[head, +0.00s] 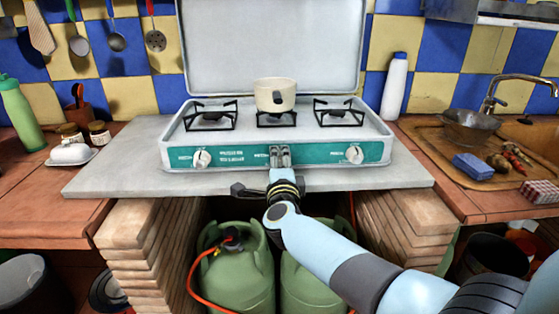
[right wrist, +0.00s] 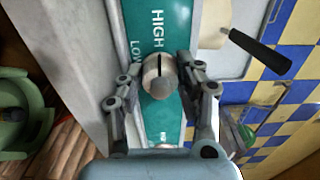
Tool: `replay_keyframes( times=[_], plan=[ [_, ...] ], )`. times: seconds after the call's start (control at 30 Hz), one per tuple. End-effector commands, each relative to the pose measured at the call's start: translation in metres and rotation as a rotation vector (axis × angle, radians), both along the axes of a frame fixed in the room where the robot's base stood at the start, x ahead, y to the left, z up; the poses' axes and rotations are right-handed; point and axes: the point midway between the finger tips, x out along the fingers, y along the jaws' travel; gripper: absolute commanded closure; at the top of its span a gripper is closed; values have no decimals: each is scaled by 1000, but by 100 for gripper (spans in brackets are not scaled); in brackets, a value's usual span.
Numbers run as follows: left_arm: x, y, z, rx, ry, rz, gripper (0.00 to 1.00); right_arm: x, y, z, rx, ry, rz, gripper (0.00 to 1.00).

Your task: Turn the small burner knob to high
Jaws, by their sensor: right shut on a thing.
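The camping stove (head: 235,152) stands on a grey slab with its lid raised. Its green front panel has a left knob (head: 202,159), a right knob (head: 354,154) and a middle knob, hidden in the head view behind my right gripper (head: 279,154). In the right wrist view, the round, pale middle knob (right wrist: 157,72) with a dark line across it sits between the two fingers, which are shut on it. The word HIGH (right wrist: 157,30) and part of LOW are printed beside it. My left gripper is not in view.
A cream pan (head: 275,94) stands on the middle burner; its dark handle (right wrist: 260,50) shows in the right wrist view. Green gas cylinders (head: 238,275) with an orange hose stand below the slab. A white bottle (head: 395,88) is right of the stove, a butter dish (head: 72,153) far left.

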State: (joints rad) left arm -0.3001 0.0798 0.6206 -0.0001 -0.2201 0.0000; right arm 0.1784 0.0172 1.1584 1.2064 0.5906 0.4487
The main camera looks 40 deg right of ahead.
Motion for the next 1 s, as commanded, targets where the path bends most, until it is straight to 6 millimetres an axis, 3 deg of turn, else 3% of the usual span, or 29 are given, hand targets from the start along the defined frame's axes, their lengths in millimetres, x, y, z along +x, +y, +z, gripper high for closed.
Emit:
replay_keyframes(
  times=[0.13,0.17,0.3,0.67,0.77,1.0],
  plan=[
    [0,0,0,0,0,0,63,-1,1,-2,3,4,2,97],
    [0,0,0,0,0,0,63,-1,1,-2,3,4,2,61],
    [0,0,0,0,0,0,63,-1,1,-2,3,3,2,43],
    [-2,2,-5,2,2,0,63,-1,1,-5,35,-14,1,42],
    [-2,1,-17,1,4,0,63,-1,1,-7,121,-70,1,42],
    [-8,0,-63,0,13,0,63,-1,0,-11,507,-307,1,42]
  ],
)
